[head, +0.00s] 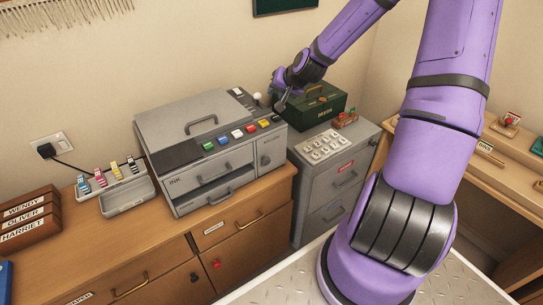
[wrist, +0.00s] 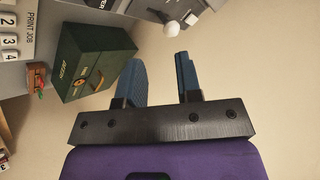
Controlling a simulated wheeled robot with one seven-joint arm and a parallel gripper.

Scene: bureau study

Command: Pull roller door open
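The grey printer (head: 165,135) stands on the wooden cabinet, with an INK drawer and a lower drawer at its front. My gripper (head: 281,104) is just right of this knob, beside the green box. In the wrist view its two blue fingers (wrist: 160,62) are apart with nothing between them.
The green box (head: 312,104) stands close to my gripper, on a grey drawer cabinet (head: 318,178) with numbered keys (head: 322,146) and a small red-and-green object. A wooden desk (head: 492,160) is at the right. Ink bottles and a grey tray (head: 128,197) are left of the printer.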

